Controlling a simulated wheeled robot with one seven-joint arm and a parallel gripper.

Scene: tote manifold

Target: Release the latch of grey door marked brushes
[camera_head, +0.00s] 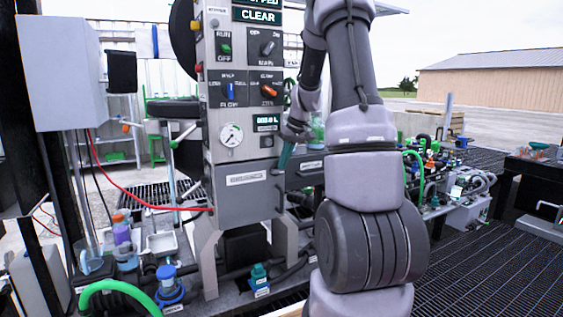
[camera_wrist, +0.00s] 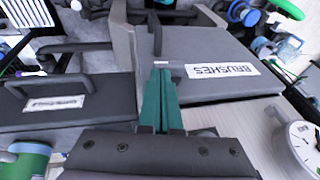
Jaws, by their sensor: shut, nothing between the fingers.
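The grey door (camera_head: 250,200) is on the lower front of the control column, with a white label too small to read in the head view. In the wrist view the grey door (camera_wrist: 200,84) carries a label reading BRUSHES and looks closed. My gripper (camera_wrist: 163,70) has teal fingers, shut together and empty, with their tips at the door's edge by a small grey latch piece (camera_wrist: 176,64). Whether they touch it I cannot tell. In the head view my gripper (camera_head: 284,165) is at the door's upper right, partly hidden by my arm.
A dark drawer front (camera_wrist: 65,105) with a handle and label lies beside the door. A pressure gauge (camera_head: 231,135) and several switches are above the door. A red hose (camera_head: 150,206) runs to the column's left side. Bottles and pipes crowd the bench below.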

